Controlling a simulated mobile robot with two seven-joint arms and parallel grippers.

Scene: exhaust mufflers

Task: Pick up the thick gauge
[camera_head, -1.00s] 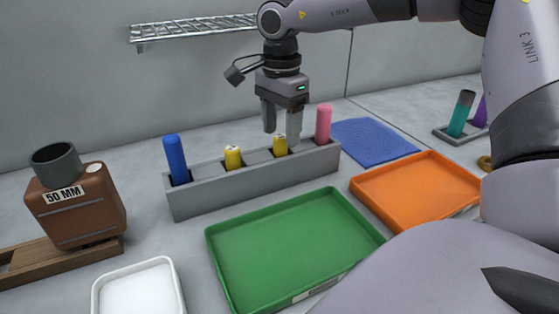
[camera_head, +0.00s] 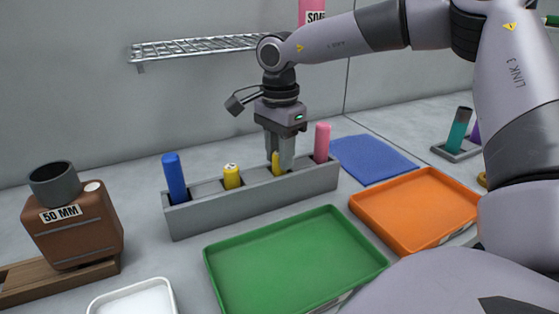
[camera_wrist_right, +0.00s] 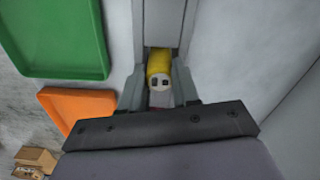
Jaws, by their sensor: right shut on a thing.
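A grey rack (camera_head: 215,212) holds a blue gauge (camera_head: 174,178), a yellow gauge (camera_head: 232,176), a second yellow gauge (camera_head: 275,162) and a pink gauge (camera_head: 322,142), all upright. My right gripper (camera_head: 279,160) points down over the rack and is shut on the second yellow gauge, which is still in its slot. In the right wrist view that yellow gauge (camera_wrist_right: 159,64) sits between the fingers, its end with dark marks facing the camera. I cannot tell from its look which gauge is the thick one. My left gripper is not in view.
A green tray (camera_head: 290,262) lies in front of the rack, an orange tray (camera_head: 412,208) to its right and a white tray (camera_head: 133,298) at the front left. A blue mat (camera_head: 372,159) lies behind. A brown muffler block marked 50 MM (camera_head: 75,232) stands left.

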